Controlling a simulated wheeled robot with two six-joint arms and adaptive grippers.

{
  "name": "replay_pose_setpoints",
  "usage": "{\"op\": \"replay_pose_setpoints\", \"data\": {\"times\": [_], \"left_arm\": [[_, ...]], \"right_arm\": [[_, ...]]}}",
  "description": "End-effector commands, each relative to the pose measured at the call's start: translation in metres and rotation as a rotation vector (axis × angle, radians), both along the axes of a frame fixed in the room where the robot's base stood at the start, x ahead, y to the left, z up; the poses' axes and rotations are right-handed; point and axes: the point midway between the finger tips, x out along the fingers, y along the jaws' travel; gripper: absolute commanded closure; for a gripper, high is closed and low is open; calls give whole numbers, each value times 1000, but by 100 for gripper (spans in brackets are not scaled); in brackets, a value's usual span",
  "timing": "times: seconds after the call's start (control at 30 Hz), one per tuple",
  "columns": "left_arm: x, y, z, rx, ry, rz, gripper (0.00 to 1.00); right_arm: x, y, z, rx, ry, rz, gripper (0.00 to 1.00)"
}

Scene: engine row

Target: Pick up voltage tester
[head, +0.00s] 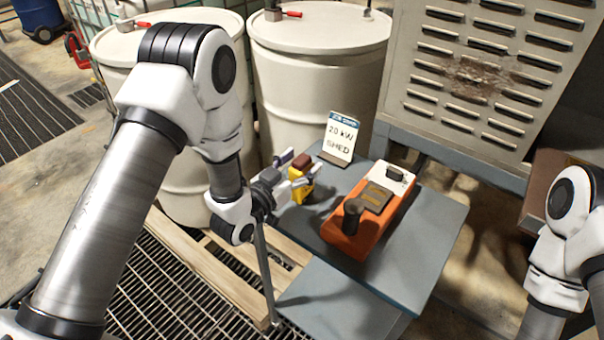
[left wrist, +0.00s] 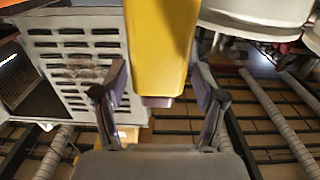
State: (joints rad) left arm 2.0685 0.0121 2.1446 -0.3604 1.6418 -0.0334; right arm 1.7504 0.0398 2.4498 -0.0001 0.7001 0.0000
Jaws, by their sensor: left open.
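The voltage tester appears to be the small yellow device with a dark red-brown top (head: 301,184), upright at the left side of the blue-grey table (head: 428,235). My left gripper (head: 291,172) reaches it from the left with its fingers open. In the left wrist view the yellow tester (left wrist: 160,45) lies between the two fingers of the left gripper (left wrist: 159,88), with a gap on each side. Its foot is partly hidden by a finger in the head view. My right arm shows at the right edge; its gripper is out of view.
An orange device with a black knob (head: 357,222) lies on the table to the right of the tester. A sign reading "20 kW SHED" (head: 341,138) stands behind. White drums (head: 320,90) and a louvred cabinet (head: 480,75) bound the back. A pallet (head: 205,265) lies at left.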

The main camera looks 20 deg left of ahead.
Motion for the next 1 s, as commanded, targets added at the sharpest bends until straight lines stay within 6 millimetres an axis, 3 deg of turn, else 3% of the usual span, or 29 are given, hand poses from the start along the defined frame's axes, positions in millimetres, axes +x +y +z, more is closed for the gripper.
{"op": "replay_pose_setpoints", "data": {"times": [0.2, 0.23, 0.4, 0.43, 0.77, 0.87, 1.0], "left_arm": [[4, -1, -1, -1, 3, 1, 29], [4, -1, -1, -1, 3, 1, 33], [4, -1, -1, -1, 3, 1, 93], [4, -1, -1, -1, 3, 1, 100], [4, -1, 1, -1, 0, 1, 100], [4, -1, 8, -1, -2, 1, 100], [4, -1, 33, 0, -5, 1, 100]], "right_arm": [[0, 0, 1, 0, 1, 0, 60], [0, 0, 1, 0, 1, 0, 60], [0, 0, 0, 0, 1, 0, 60], [0, 0, 0, 0, 1, 0, 60], [0, 0, 0, 0, 1, 0, 60], [0, 0, -1, 0, 1, 0, 60], [0, 0, -4, 0, 1, 0, 60]]}}
